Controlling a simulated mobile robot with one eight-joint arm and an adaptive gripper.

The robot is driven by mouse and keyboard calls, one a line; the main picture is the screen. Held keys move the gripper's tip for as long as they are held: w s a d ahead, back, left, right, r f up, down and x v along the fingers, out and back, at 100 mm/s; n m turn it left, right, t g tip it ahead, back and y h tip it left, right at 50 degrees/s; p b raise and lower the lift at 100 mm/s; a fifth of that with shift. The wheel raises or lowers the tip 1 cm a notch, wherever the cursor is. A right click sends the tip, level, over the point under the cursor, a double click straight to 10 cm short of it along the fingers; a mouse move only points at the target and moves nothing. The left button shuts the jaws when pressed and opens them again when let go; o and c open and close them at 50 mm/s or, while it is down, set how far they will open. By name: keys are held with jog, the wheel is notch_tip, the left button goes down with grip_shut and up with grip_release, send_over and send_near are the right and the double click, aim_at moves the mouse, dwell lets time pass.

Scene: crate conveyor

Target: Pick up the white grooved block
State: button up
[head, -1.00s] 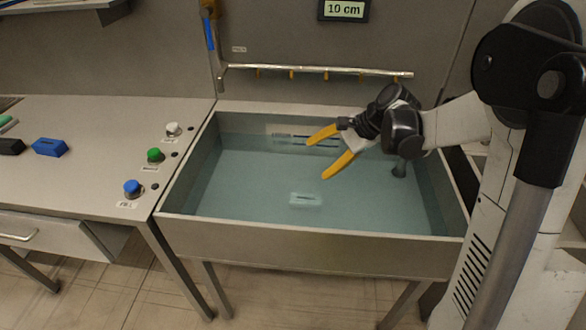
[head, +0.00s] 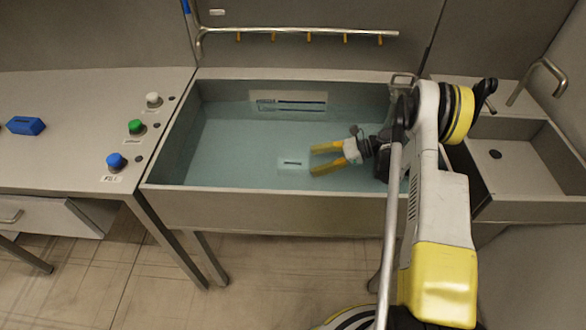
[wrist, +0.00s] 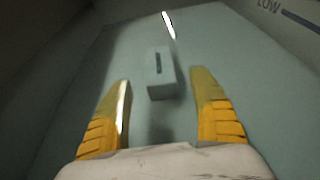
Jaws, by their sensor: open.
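The white grooved block (head: 292,165) lies in the water-filled sink basin (head: 300,205), left of my gripper (head: 316,160). A dark slot shows in its top. In the wrist view the block (wrist: 161,82) lies ahead of my gripper (wrist: 160,95), roughly centred between the lines of the two yellow fingers and beyond their tips. My gripper is open and empty, low inside the basin. The fingers appear to be in the water, and the block is apart from them.
Blue (head: 116,162), green (head: 136,127) and white (head: 153,99) buttons sit on the left counter (head: 60,110) beside a blue block (head: 25,126). A rail (head: 300,32) runs behind the basin. A second, empty sink (head: 500,185) stands at right.

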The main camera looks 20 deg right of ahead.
aim_at(293, 166)
jog(key=b+x, duration=0.3)
jog(key=x, duration=0.5)
jog(key=shift+f, duration=0.2)
jog(key=shift+d, duration=0.1)
jog(key=c, duration=1.5)
